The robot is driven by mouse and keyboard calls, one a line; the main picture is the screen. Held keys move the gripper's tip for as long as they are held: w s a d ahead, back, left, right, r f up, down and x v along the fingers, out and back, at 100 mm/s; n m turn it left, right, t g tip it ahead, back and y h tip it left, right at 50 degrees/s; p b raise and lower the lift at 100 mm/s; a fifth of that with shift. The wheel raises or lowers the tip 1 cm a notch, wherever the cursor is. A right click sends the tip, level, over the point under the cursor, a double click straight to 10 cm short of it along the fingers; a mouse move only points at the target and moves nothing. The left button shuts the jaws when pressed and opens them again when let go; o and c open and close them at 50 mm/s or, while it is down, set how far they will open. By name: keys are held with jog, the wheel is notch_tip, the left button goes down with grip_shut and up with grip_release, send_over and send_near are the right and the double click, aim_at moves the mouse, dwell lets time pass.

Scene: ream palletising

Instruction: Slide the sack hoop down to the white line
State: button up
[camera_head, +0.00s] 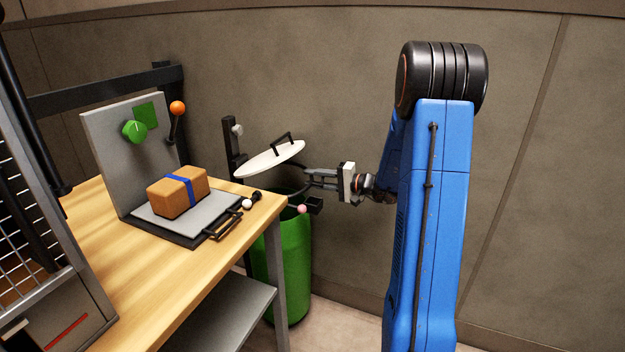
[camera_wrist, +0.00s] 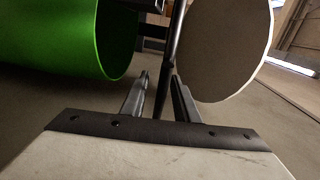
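The sack hoop (camera_head: 304,188) appears as a thin dark curved bar above the green bin, partly hidden by the white lid and my gripper. My gripper (camera_head: 309,181) reaches in from the right at hoop height. In the wrist view, a dark bar (camera_wrist: 174,50), seemingly the hoop, passes between my two fingers (camera_wrist: 160,76). It lies nearer the right finger, with a gap to the left one, so the gripper looks open around it. A dark upright post (camera_head: 229,150) with a pale knob (camera_head: 238,130) stands behind. I cannot make out the white line.
The green bin (camera_head: 296,265) stands below, beside the wooden table (camera_head: 120,290). A tilted white round lid (camera_head: 262,162) with a black handle is close to my gripper. A pink ball (camera_head: 302,209) is just below. A strapped brown parcel (camera_head: 165,201) lies on a grey plate.

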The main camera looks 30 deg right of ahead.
jog(key=shift+w+a, duration=0.15)
grip_shut()
notch_tip(320, 180, down, 8)
jog(key=shift+r, duration=0.15)
dwell(0.3)
grip_release()
